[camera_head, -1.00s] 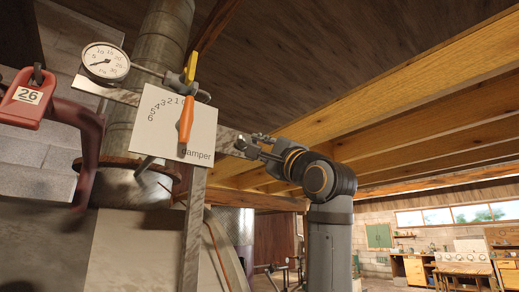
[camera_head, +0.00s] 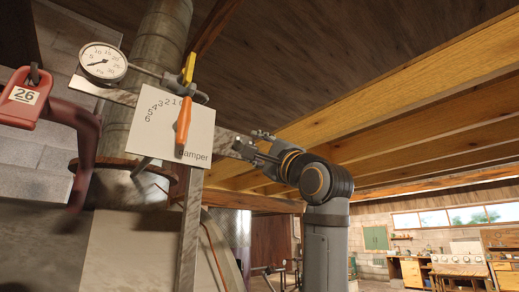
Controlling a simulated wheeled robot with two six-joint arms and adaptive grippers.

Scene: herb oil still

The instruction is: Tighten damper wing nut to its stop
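A white damper plate (camera_head: 157,128) with numbers and the word damper stands on a metal bracket in front of the flue pipe. An orange lever (camera_head: 183,128) hangs down across its right side. A small yellow piece (camera_head: 188,67) sticks up above the plate; I cannot tell whether it is the wing nut. My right gripper (camera_head: 250,146) is at the bracket's right end, to the right of the plate and apart from the orange lever. Its fingertips are small and overlap the bar, so contact and any held thing are unclear. My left gripper is not in view.
A round dial gauge (camera_head: 103,62) sits upper left of the plate. A red tag marked 26 (camera_head: 24,97) hangs at the far left. The flue pipe (camera_head: 150,50) rises behind. Wooden beams (camera_head: 400,100) run overhead; a kitchen area (camera_head: 440,265) lies far right.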

